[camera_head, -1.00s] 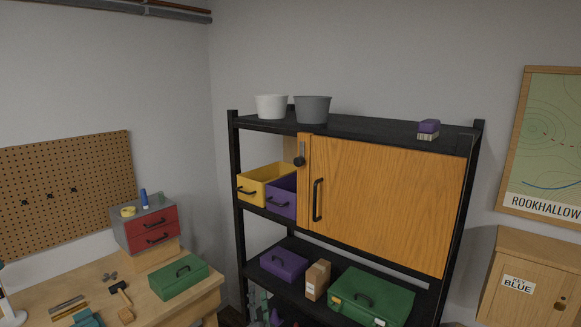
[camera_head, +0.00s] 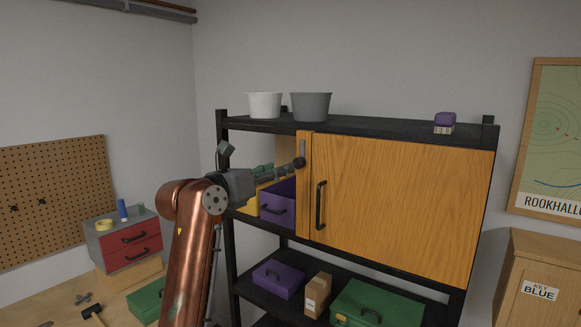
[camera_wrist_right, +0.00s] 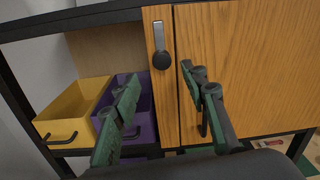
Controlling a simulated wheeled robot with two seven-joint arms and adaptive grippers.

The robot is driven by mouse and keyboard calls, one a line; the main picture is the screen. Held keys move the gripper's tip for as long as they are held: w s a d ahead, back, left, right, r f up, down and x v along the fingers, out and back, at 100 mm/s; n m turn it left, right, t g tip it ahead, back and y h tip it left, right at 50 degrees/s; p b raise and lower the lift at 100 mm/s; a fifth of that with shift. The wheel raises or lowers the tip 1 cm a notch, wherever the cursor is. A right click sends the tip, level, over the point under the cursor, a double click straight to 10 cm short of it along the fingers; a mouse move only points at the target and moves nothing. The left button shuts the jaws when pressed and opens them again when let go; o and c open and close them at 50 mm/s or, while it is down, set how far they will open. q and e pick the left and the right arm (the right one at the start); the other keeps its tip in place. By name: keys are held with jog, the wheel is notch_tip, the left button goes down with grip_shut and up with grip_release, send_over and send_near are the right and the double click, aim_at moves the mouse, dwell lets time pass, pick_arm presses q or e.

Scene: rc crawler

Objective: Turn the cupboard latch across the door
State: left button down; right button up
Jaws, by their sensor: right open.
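The cupboard door (camera_head: 405,195) is a shut orange wooden panel with a dark vertical handle (camera_head: 320,205). The latch (camera_head: 302,149) is on the wooden strip left of the door. It is a grey bar standing upright above a round dark knob, and it also shows in the right wrist view (camera_wrist_right: 158,38). My right gripper (camera_head: 285,170) is just left of the latch in the head view. In the right wrist view its green fingers (camera_wrist_right: 160,80) are spread and empty, with the latch beyond and between them. I cannot tell whether they touch it. My left gripper is not in view.
A yellow bin (camera_wrist_right: 70,108) and a purple bin (camera_wrist_right: 140,122) sit in the open bay left of the door. Two buckets (camera_head: 311,106) and a purple brush (camera_head: 445,122) stand on the top shelf. A green case (camera_head: 375,303) is below the door.

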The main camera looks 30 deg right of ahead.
aim_at(296, 163)
jog(key=x, duration=0.7)
jog(key=shift+d, duration=0.4)
grip_shut()
